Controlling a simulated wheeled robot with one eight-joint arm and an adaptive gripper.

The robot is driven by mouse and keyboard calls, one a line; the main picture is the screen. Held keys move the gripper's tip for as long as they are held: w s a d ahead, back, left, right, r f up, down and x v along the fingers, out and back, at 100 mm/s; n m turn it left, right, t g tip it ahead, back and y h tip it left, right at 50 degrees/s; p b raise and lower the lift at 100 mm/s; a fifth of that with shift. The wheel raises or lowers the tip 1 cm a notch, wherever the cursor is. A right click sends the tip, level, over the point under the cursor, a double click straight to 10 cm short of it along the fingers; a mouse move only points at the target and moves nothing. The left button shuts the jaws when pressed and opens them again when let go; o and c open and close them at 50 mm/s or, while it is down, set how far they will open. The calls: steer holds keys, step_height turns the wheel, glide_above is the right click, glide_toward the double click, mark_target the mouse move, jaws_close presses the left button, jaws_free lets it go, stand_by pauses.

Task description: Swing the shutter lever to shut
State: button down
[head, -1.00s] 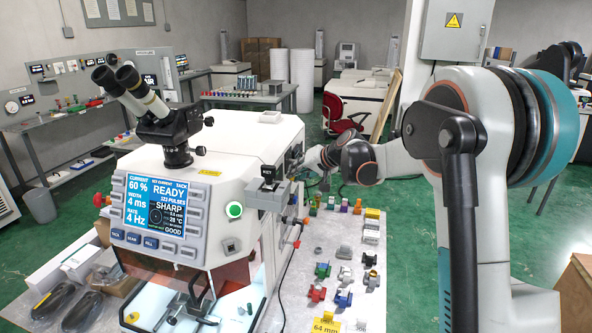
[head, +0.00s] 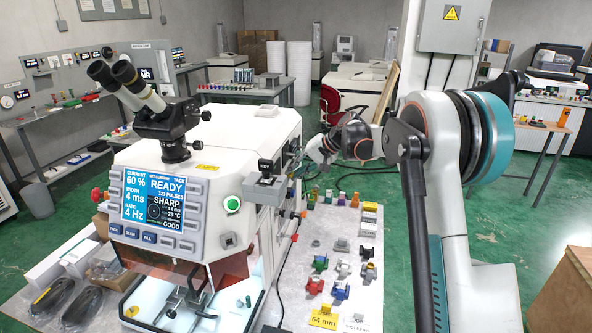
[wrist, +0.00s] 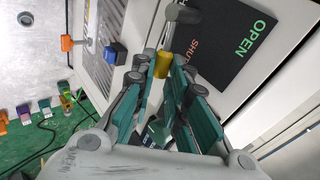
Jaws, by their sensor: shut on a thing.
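The shutter lever (wrist: 163,64) shows in the wrist view as a grey shaft with a yellow band, running down from a grey pivot at the top. It lies along the edge of a black label plate (wrist: 222,48), nearer the word SHUT than the word OPEN. My gripper (wrist: 161,78) has its teal fingers on both sides of the lever's end and is shut on it; the fingers hide that end. In the head view my gripper (head: 318,150) is at the right side of the white machine (head: 235,140), and the lever cannot be made out.
A blue knob (wrist: 115,53) and an orange part (wrist: 67,43) stick out near the lever. A grey box labelled KEY (head: 265,187) juts from the machine's corner. Several small coloured fixtures stand on the bench (head: 300,262) beside it. A dark cable runs along the machine's side.

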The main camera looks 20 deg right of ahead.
steer(key=c, duration=1.6)
jaws_free()
steer(key=shift+w, duration=0.1)
steer(key=shift+o, duration=0.2)
steer(key=v, duration=1.2)
